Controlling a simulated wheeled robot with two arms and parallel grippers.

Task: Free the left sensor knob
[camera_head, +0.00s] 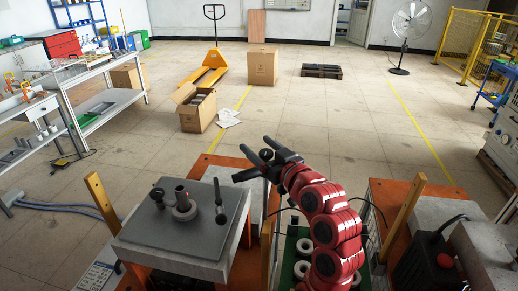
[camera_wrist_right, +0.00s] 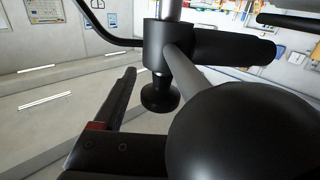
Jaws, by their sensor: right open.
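The heater's grey top plate (camera_head: 160,238) is at the lower left of the head view. A dark round knob (camera_head: 157,193) stands at the left of the plate, beside a grey ringed post (camera_head: 184,206). A black lever (camera_head: 218,194) stands to the right of the post. My right gripper (camera_head: 239,163) is open and empty, above and right of the plate, pointing left. In the right wrist view, one dark finger shows near a black clamp on a post with a round knob (camera_wrist_right: 160,95) below. I cannot tell which knob this is. My left gripper is out of view.
A large black rounded shape (camera_wrist_right: 245,135) fills the lower right of the wrist view and hides much. Wooden posts (camera_head: 103,205) flank the heater. The floor beyond is mostly open.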

